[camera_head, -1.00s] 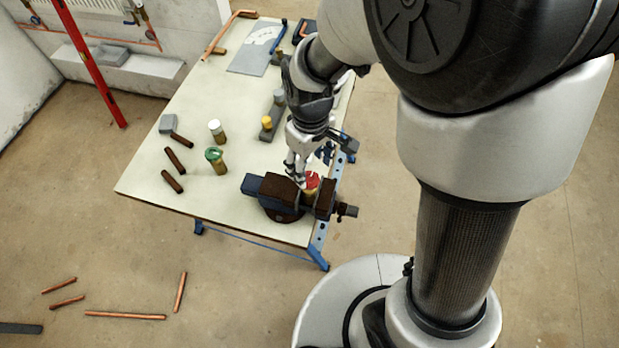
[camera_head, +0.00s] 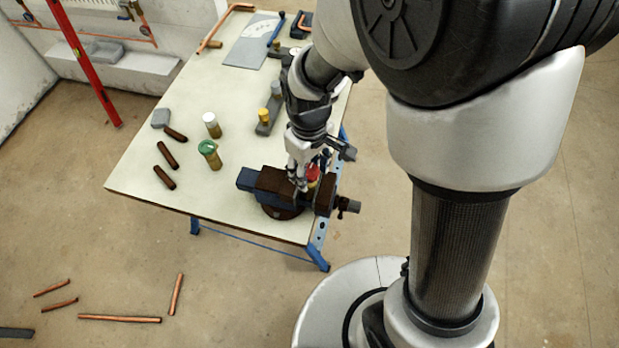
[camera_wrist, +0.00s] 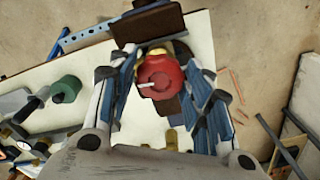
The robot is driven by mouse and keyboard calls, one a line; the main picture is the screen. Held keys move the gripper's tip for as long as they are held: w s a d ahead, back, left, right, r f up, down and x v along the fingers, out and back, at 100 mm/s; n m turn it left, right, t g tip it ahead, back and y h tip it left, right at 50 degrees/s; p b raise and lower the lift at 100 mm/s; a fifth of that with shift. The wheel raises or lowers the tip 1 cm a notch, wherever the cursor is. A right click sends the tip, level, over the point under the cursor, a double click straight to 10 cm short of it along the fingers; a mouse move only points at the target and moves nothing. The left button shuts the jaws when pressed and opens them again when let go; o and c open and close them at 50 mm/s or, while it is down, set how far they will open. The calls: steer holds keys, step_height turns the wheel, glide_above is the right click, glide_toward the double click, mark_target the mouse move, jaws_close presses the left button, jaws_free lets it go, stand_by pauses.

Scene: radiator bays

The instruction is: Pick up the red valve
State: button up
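The red valve (camera_wrist: 160,76) has a round red cap with a yellowish body under it. It sits at the brown and blue vise (camera_head: 262,184), by the jaws, at the near right corner of the table. In the head view the valve (camera_head: 313,172) is partly hidden by my gripper (camera_head: 302,180). In the wrist view my gripper (camera_wrist: 162,100) is open, with one finger on each side of the red cap. Gaps show between the cap and both fingers. Whether the jaws clamp the valve's body is hidden.
On the pale table (camera_head: 130,185) stand a green-capped valve (camera_head: 209,153), a white-capped one (camera_head: 211,125) and a yellow-capped one (camera_head: 264,117). Several dark brown tubes lie to the left. Copper pipes (camera_head: 120,318) lie on the floor. The table's front left is clear.

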steer(key=c, duration=0.8)
steer(key=shift+o, duration=0.2)
steer(key=shift+r+p, duration=1.25)
steer(key=shift+r, duration=0.3)
steer(key=shift+r+p, duration=1.85)
steer(key=shift+r, duration=0.45)
steer(key=shift+f, duration=0.1)
